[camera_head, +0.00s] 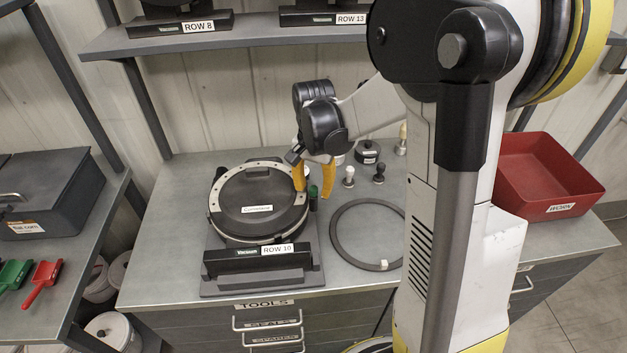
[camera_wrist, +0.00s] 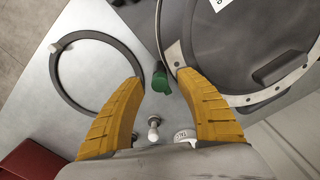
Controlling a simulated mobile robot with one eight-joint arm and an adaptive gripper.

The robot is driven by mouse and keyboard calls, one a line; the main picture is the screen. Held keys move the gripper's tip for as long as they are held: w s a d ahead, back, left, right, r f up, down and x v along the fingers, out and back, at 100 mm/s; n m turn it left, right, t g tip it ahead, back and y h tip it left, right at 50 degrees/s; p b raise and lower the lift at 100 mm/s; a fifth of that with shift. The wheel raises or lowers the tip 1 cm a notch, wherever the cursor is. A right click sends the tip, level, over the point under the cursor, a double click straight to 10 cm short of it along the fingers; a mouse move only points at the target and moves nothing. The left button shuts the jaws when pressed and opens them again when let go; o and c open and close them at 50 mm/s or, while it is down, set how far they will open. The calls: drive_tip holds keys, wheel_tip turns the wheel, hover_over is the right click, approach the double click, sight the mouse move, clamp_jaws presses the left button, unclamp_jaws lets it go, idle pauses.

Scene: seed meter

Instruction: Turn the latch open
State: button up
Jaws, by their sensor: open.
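The seed meter (camera_head: 257,208) is a round black housing with a pale metal rim, on a dark base labelled ROW 10. At its right edge is a small green part (camera_head: 313,191), which looks like the latch handle. In the wrist view, the green latch handle (camera_wrist: 160,82) lies beside the rim of the meter (camera_wrist: 250,50). My gripper (camera_head: 313,180) has yellow fingers, open and pointing down on either side of the green handle. The wrist view shows my gripper (camera_wrist: 158,84) with a clear gap between its fingertips and the green part. Contact is not visible.
A dark ring (camera_head: 337,237) lies flat on the bench right of the meter. Small knobs (camera_head: 348,177) and a black round part (camera_head: 367,151) stand behind. A red bin (camera_head: 545,180) sits at the right end. Shelves with ROW 8 (camera_head: 193,25) hang above.

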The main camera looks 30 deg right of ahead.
sight(313, 188)
wheel_tip(313, 188, up, 12)
idle(0.4)
drive_tip(key=shift+f, duration=0.1)
drive_tip(key=s+a+f+n+t+b, duration=0.1)
drive_tip(key=s+a+n+t+b, duration=0.1)
drive_tip(key=s+a+n, duration=0.1)
drive_tip(key=s+a+f+n+t+b, duration=0.2)
drive_tip(key=s+a+n, duration=0.1)
drive_tip(key=s, duration=0.3)
drive_tip(key=s+a+f+n+t+b, duration=0.2)
drive_tip(key=s+a+n, duration=0.1)
drive_tip(key=s, duration=0.1)
drive_tip(key=shift+s+a+n+t, duration=0.25)
drive_tip(key=shift+a+n+t, duration=0.05)
drive_tip(key=shift+a+t, duration=0.1)
drive_tip(key=shift+s+a+f+n, duration=0.2)
drive_tip(key=shift+f+n, duration=0.1)
